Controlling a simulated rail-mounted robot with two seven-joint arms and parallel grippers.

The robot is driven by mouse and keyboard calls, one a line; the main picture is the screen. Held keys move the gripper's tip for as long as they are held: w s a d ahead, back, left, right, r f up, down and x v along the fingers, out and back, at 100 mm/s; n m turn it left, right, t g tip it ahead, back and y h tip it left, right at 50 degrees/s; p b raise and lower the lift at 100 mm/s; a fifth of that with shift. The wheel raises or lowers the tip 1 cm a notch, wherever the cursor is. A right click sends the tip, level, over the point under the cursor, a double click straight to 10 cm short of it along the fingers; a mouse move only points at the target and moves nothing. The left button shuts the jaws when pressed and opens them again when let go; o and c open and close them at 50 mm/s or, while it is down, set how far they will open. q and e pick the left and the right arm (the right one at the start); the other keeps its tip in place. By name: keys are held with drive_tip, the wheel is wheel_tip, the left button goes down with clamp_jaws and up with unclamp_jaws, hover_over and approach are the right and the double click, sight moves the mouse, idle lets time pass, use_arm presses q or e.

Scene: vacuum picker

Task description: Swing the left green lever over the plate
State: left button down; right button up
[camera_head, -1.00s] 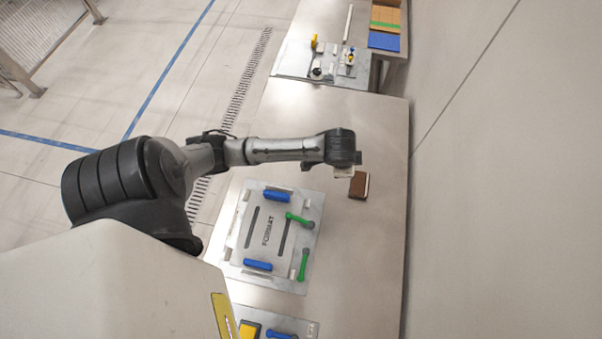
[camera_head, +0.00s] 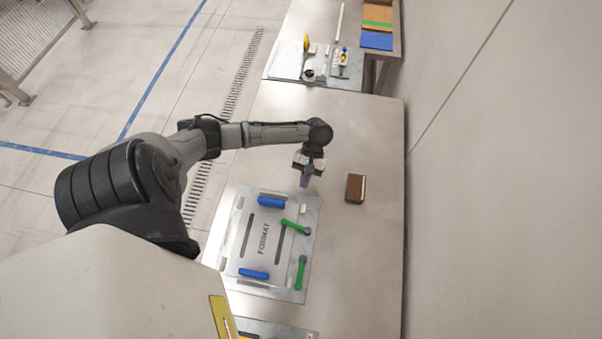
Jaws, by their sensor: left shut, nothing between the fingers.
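The format plate (camera_head: 262,258), lettered "FORMAT", lies in a metal fixture (camera_head: 232,222) on the table. Two green levers stand at its right side. The upper green lever (camera_head: 294,226) points left, its end over the plate's right edge. The lower green lever (camera_head: 301,274) points down the picture, along the fixture's right side. I cannot tell which one counts as left. My left gripper (camera_head: 305,182) is shut and empty, pointing down above the fixture's upper right corner, apart from both levers. My right gripper is out of view.
Two blue handles (camera_head: 270,202) (camera_head: 254,274) lie at the plate's upper and lower ends. A brown block (camera_head: 355,188) sits on the table right of my left gripper. Another station (camera_head: 318,66) with small parts stands beyond.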

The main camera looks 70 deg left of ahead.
use_arm(q)
approach(295, 218)
drive_tip(key=x, duration=0.4)
drive_tip(key=shift+a, duration=0.15)
drive_tip(key=shift+s+d+f+p, duration=0.3)
drive_tip(key=shift+s+d, duration=0.45)
drive_tip(key=shift+s+d+f, duration=0.25)
drive_tip(key=shift+s+d, duration=0.4)
drive_tip(key=shift+d, duration=0.05)
